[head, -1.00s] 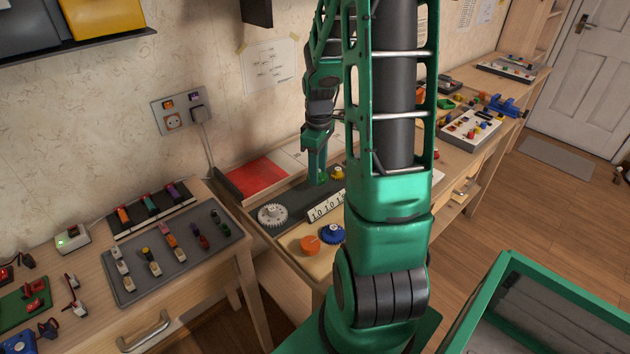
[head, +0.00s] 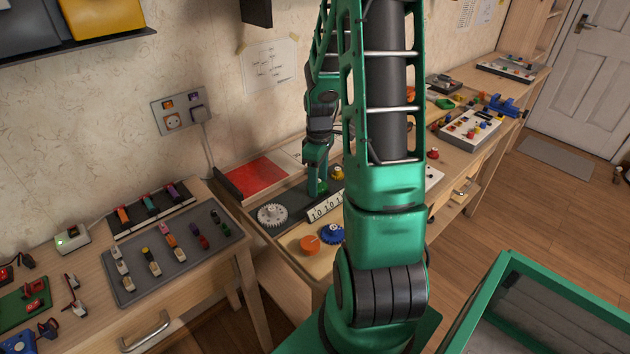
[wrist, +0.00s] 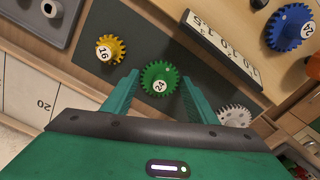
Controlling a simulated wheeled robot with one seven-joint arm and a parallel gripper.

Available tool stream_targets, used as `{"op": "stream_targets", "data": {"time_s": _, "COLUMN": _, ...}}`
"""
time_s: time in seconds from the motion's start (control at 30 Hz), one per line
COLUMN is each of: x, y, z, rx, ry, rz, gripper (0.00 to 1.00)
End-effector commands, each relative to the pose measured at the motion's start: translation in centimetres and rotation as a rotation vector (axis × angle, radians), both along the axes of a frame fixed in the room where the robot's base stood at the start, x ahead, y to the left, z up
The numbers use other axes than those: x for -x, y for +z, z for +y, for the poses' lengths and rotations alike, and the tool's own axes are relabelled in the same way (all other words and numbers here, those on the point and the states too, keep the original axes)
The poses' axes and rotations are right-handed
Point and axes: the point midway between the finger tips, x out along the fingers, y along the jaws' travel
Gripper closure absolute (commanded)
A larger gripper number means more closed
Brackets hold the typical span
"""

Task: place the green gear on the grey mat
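The green gear (wrist: 159,82), with a white hub marked 24, lies on the dark grey mat (wrist: 140,28) in the wrist view. My gripper (wrist: 159,78) is open above it, one finger on each side, with a visible gap between each finger and the gear's teeth. In the head view my gripper (head: 317,190) points down over the mat (head: 294,202), and only a little of the green gear (head: 322,186) shows beside the fingers.
A yellow gear (wrist: 110,48) marked 16, a white gear (wrist: 234,116) and a numbered strip (wrist: 222,50) are near the green gear. A blue gear (head: 332,233) and an orange disc (head: 310,245) lie on the wood in front. A red panel (head: 258,177) is behind the mat.

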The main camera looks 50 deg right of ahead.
Motion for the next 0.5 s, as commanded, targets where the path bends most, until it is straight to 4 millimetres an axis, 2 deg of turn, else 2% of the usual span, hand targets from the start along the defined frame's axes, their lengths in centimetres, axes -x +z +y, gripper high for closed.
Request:
{"op": "stream_targets", "data": {"time_s": 0.33, "x": 0.0, "y": 0.2, "z": 0.0, "rx": 0.0, "ry": 0.001, "rz": 0.0, "gripper": 0.42}}
{"op": "stream_targets", "data": {"time_s": 0.5, "x": -0.2, "y": 1.8, "z": 0.0, "rx": 0.003, "ry": 0.001, "rz": -0.003, "gripper": 0.42}}
